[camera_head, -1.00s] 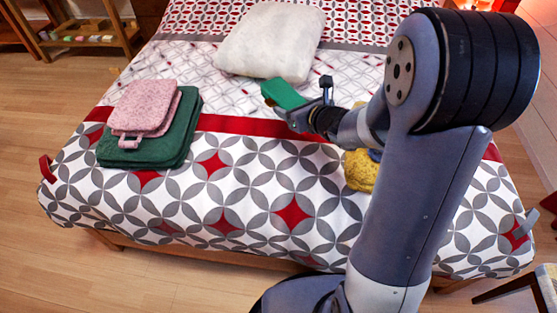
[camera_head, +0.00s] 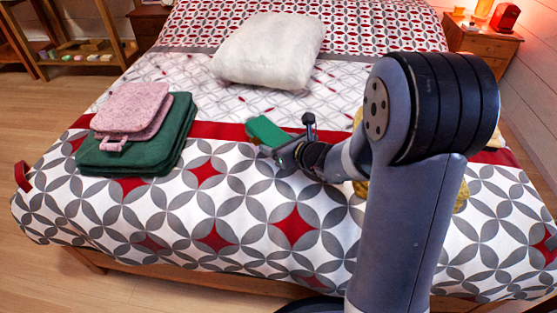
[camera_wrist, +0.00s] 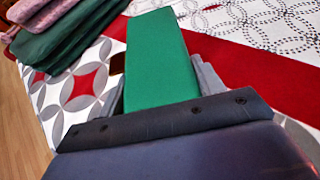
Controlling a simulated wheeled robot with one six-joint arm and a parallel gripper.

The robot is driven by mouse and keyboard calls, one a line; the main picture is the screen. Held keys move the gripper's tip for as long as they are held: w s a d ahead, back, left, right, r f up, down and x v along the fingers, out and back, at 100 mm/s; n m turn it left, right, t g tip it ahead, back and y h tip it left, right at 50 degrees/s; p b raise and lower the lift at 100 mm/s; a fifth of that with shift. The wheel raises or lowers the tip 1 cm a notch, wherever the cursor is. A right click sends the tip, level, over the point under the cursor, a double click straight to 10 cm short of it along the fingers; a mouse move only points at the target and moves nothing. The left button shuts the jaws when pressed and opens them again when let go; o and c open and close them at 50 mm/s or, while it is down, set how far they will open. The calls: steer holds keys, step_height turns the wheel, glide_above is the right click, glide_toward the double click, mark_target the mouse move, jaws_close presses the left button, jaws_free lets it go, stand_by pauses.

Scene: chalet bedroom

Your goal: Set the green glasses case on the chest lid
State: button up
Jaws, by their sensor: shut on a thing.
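The green glasses case (camera_head: 267,131) is a flat oblong block held out at the end of my arm, over the middle of the bed. My gripper (camera_head: 284,150) is shut on its near end. In the wrist view the green case (camera_wrist: 156,62) points away from me between the two grey fingers of my gripper (camera_wrist: 160,92). It appears to be above the bedspread, but I cannot tell how high. No chest lid can be made out in these frames.
The bed (camera_head: 240,205) fills most of the view. Folded green cloth (camera_head: 135,150) with a pink one (camera_head: 130,108) on top lies at left. A white pillow (camera_head: 270,48) lies behind. A yellow item is mostly hidden behind my arm. Wooden floor (camera_head: 30,120) is clear at left.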

steer(key=shift+f+b, duration=0.8)
steer(key=shift+f, duration=1.3)
steer(key=shift+f, duration=0.2)
steer(key=o, duration=1.2)
steer(key=shift+c, duration=0.2)
steer(key=shift+r, duration=0.1)
